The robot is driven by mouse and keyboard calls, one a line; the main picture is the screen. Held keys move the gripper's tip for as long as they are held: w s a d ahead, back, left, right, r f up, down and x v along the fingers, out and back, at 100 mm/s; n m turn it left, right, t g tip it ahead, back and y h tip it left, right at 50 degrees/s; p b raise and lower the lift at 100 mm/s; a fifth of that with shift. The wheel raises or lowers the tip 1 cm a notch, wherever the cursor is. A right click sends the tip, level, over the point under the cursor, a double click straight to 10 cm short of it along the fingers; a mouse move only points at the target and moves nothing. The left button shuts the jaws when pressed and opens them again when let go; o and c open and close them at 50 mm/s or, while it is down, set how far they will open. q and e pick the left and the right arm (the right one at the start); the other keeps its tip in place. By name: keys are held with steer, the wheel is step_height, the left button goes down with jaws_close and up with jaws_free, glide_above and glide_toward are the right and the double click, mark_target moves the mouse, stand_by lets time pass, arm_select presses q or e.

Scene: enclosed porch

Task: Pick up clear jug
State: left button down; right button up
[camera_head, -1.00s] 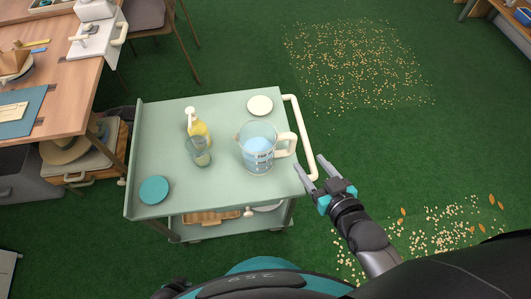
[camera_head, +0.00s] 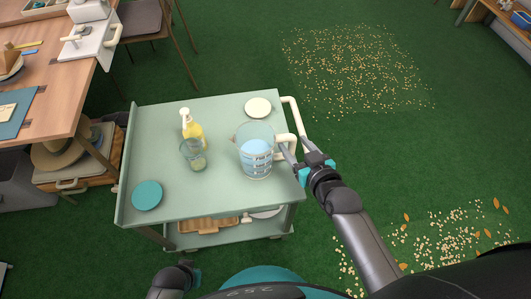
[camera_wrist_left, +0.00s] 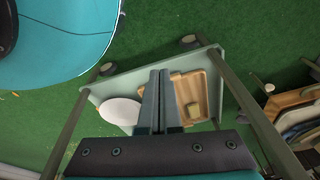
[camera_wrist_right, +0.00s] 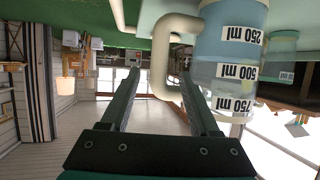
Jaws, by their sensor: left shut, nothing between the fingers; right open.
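The clear jug (camera_head: 256,158) with pale blue liquid and a cream handle (camera_head: 287,140) stands upright on the green cart (camera_head: 215,105), near its right edge. My right gripper (camera_head: 291,146) is open at the handle side. In the right wrist view the jug (camera_wrist_right: 232,45) shows volume marks, and its handle (camera_wrist_right: 162,75) appears between the open fingers (camera_wrist_right: 158,78); I cannot tell whether they touch it. My left gripper (camera_wrist_left: 158,75) is shut and empty, low beside the cart in the left wrist view.
A yellow pump bottle (camera_head: 193,130), a clear glass (camera_head: 194,155), a teal disc (camera_head: 147,195) and a cream disc (camera_head: 258,107) share the cart top. The cart's cream push rail (camera_head: 302,120) is close to my right gripper. A wooden table (camera_head: 45,95) stands at left.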

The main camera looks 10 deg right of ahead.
steer(key=shift+b+x, duration=0.7)
steer(key=shift+x, duration=0.55)
arm_select(q)
steer(key=w+d+r+b, duration=0.1)
steer(key=w+d+r, duration=0.1)
steer(key=r, duration=0.3)
steer(key=shift+w+d+r+b, duration=0.15)
steer(key=shift+w+r+b, duration=0.2)
steer(key=shift+w, duration=0.2)
arm_select(e)
steer(key=shift+x, duration=1.55)
steer(key=shift+w+d+r, duration=0.1)
steer(key=shift+d, duration=0.05)
jaws_close()
steer(key=shift+r, duration=0.1)
